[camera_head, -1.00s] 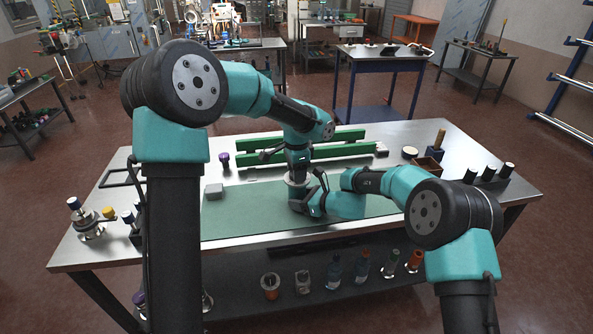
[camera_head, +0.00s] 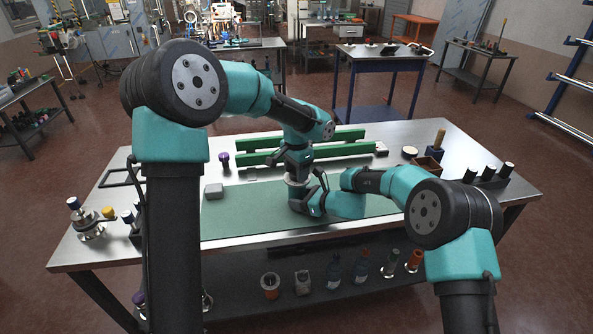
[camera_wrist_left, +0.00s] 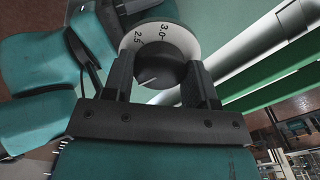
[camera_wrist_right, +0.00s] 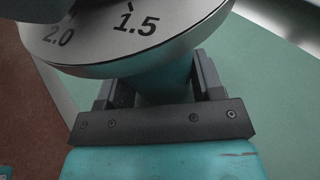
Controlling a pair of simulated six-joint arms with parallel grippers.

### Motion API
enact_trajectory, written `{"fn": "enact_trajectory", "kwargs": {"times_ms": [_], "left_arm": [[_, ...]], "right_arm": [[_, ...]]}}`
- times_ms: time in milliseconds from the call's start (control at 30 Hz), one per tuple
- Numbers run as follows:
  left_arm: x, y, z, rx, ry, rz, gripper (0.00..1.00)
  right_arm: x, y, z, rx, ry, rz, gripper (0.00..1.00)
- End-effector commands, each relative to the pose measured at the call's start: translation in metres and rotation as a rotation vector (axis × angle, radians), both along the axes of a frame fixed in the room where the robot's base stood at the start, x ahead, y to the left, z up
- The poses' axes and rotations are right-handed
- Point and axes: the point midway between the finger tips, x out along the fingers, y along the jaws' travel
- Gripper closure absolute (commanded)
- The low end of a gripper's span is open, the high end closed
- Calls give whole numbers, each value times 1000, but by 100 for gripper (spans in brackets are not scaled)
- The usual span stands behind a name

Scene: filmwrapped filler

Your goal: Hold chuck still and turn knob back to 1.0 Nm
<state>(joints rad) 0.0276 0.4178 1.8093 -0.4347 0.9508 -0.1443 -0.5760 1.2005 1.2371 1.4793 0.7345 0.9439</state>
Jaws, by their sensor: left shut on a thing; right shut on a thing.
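A pale round dial (camera_head: 297,182) with printed numbers sits above the green mat at the table's middle. In the left wrist view it shows 2.5 and 3.0 around a dark knob (camera_wrist_left: 165,73). A light line on the knob points to the lower left; the number there is hidden. My left gripper (camera_head: 297,174) comes from above, its fingers shut on both sides of the knob. My right gripper (camera_head: 300,200) comes from the side, shut on the chuck (camera_wrist_right: 163,88) beneath the dial. The right wrist view shows 1.5 and 2.0 on the dial's rim.
A green mat (camera_head: 235,215) covers the table's front middle. Two green rails (camera_head: 345,135) lie behind the grippers. Dark holders (camera_head: 490,176) stand at right.

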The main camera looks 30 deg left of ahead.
Motion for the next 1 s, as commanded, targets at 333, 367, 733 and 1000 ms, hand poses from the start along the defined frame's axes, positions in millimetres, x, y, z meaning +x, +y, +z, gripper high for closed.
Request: {"fn": "enact_trajectory", "kwargs": {"times_ms": [333, 367, 733, 1000], "left_arm": [[0, 0, 0, 0, 0, -1, 22], [0, 0, 0, 0, 0, -1, 22], [1, 0, 12, 0, -3, -1, 22], [1, 0, 56, 0, -5, -1, 22]], "right_arm": [[0, 0, 1, 1, -1, 1, 72], [0, 0, 1, 1, -1, 1, 72], [0, 0, 1, 1, -1, 0, 72], [0, 0, 1, 1, -1, 0, 72]]}}
